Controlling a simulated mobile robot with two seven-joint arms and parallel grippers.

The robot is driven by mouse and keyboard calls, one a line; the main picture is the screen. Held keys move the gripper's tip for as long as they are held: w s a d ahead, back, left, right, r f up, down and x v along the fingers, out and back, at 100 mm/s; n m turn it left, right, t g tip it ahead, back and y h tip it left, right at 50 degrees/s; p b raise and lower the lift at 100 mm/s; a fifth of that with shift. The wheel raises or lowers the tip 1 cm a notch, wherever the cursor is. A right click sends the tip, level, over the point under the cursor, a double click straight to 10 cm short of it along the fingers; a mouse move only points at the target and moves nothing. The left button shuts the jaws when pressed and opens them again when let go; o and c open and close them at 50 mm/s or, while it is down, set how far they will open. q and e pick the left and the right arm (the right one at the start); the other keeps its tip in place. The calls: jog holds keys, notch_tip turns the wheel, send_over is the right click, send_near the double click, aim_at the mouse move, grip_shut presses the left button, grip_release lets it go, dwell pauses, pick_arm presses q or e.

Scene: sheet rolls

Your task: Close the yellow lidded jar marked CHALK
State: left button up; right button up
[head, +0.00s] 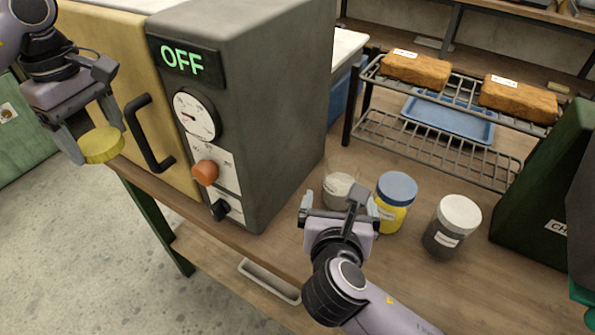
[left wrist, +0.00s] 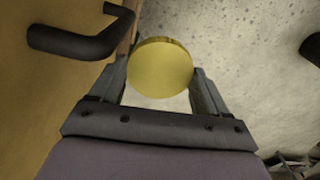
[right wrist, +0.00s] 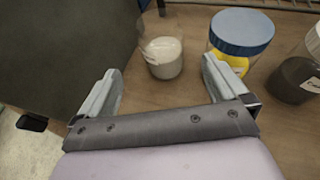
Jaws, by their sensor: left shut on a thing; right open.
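My left gripper (head: 85,140) is shut on a round yellow lid (head: 102,145), held in the air in front of the yellow oven door. The lid also shows between the fingers in the left wrist view (left wrist: 160,67). An open clear jar (head: 340,187) with pale contents stands upright on the bench; it bears a white label (right wrist: 160,50) whose writing I cannot read. My right gripper (head: 338,208) is open and empty, just in front of the clear jar. In the right wrist view the jar stands beyond the gap between its fingers, with no visible contact.
A yellow jar with a blue lid (head: 393,203) and a dark jar with a pale lid (head: 452,225) stand right of the clear jar. The grey oven (head: 270,110), its sign reading OFF, stands to the left. A wire rack (head: 440,150) with two brown blocks stands behind.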

aim_at(340, 187)
jog(key=shift+s, duration=0.1)
jog(key=shift+b+x, duration=0.3)
jog(key=shift+x, duration=3.1)
jog(key=shift+b+x, duration=0.3)
jog(key=shift+x, duration=2.35)
jog(key=shift+s+f, duration=0.1)
jog(key=shift+f, duration=0.1)
jog(key=shift+c, duration=0.3)
jog(key=c, duration=1)
